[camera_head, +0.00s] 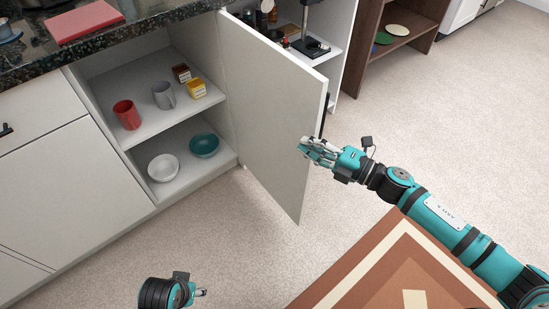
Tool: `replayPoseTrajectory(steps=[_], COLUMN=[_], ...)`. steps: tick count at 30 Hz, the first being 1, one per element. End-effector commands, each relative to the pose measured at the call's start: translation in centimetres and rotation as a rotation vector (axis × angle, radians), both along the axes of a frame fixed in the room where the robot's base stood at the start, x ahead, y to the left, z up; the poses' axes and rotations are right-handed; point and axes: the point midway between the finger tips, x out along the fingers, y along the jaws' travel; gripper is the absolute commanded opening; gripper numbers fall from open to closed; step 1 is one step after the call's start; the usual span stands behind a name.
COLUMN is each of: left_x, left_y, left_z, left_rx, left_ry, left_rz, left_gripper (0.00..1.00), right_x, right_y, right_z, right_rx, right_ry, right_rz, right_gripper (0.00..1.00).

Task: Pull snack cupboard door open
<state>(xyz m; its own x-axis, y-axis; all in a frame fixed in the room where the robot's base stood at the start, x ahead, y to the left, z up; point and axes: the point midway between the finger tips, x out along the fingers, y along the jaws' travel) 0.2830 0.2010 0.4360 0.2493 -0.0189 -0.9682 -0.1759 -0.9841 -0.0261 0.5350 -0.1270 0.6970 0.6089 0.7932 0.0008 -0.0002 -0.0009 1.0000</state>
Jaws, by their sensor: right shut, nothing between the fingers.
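The snack cupboard door (265,105) is white and stands swung wide open on the right side of its cupboard (222,75). A dark handle (324,115) runs along its free edge. My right gripper (304,149) is shut and empty, beside the door's free edge below the handle; I cannot tell whether it touches the door. My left gripper (200,293) is at the bottom of the view, well away from the door, and its fingers are too small to judge.
Inside the cupboard are a red mug (127,114), a grey mug (163,95), small boxes (195,88), a white bowl (163,167) and a teal bowl (204,145). A patterned rug (385,265) lies at lower right. The carpet (430,110) at right is clear.

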Motion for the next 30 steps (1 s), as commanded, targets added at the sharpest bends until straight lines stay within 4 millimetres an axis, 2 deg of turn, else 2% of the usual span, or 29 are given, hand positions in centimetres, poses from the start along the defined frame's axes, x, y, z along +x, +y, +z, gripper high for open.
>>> replayPoseTrajectory(steps=[1, 6, 12, 30], left_x=[0.1, 0.1, -0.1, -0.1], left_y=[0.0, 0.1, 0.2, 0.2], left_z=[0.8, 3.8, 5.6, 6.0], left_rx=[-0.001, -0.001, 0.000, -0.001], left_ry=[-0.009, -0.022, -0.029, -0.031], left_rz=[0.001, 0.003, 0.006, 0.006], left_gripper=[0.40, 0.40, 0.40, 0.40], right_x=[0.6, 2.1, 2.9, 3.0], right_y=[-1.2, -3.7, -5.0, -5.2], right_z=[-0.3, -0.2, -0.1, 0.0], right_rx=[-0.005, -0.002, -0.001, -0.001], right_ry=[-0.003, -0.001, 0.000, 0.001], right_rz=[-0.002, -0.002, 0.000, 0.000], right_gripper=[0.00, 0.00, 0.00, 0.00])
